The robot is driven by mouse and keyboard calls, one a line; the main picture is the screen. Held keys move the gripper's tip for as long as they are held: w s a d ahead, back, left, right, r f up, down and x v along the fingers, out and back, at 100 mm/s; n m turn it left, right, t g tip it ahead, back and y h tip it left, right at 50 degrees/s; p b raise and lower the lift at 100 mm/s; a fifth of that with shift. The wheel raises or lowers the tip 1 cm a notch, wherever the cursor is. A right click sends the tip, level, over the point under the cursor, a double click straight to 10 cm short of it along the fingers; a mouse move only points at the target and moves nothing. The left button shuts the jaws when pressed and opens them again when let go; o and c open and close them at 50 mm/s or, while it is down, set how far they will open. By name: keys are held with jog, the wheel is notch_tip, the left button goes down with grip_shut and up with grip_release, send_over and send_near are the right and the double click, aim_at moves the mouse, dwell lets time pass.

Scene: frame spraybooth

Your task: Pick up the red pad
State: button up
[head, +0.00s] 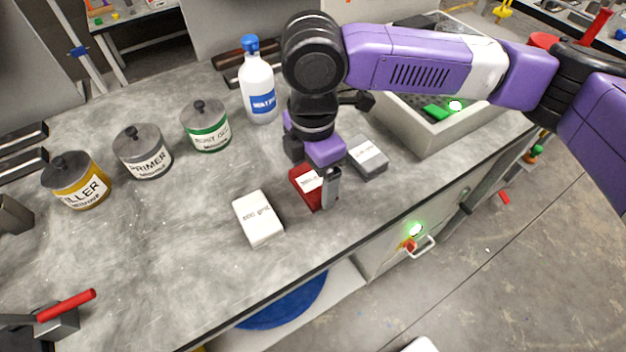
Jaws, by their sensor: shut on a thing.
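The red pad (303,189) is a small block with a white label on top. It is at the middle of the grey worktop, between a white pad (258,218) and a grey pad (368,156). My gripper (318,180) points down over the red pad and is shut on it. One finger shows on the near right side of the pad. The gripper body hides part of the pad and the other finger. I cannot tell whether the pad touches the worktop.
A white water bottle (258,88) stands behind the gripper. Lidded filler (77,182), primer (143,153) and green-labelled (207,127) tins stand to the left. A grey tray (433,135) is at the right. The worktop's front left is mostly clear, with a red-handled tool (65,306) at its edge.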

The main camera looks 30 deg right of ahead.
aim_at(313, 179)
jog(key=shift+r, duration=0.15)
notch_tip(313, 179, up, 20)
jog(key=p, duration=0.1)
dwell(0.4)
jog(key=o, duration=0.6)
jog(key=shift+p, duration=0.3)
jog(key=c, duration=0.5)
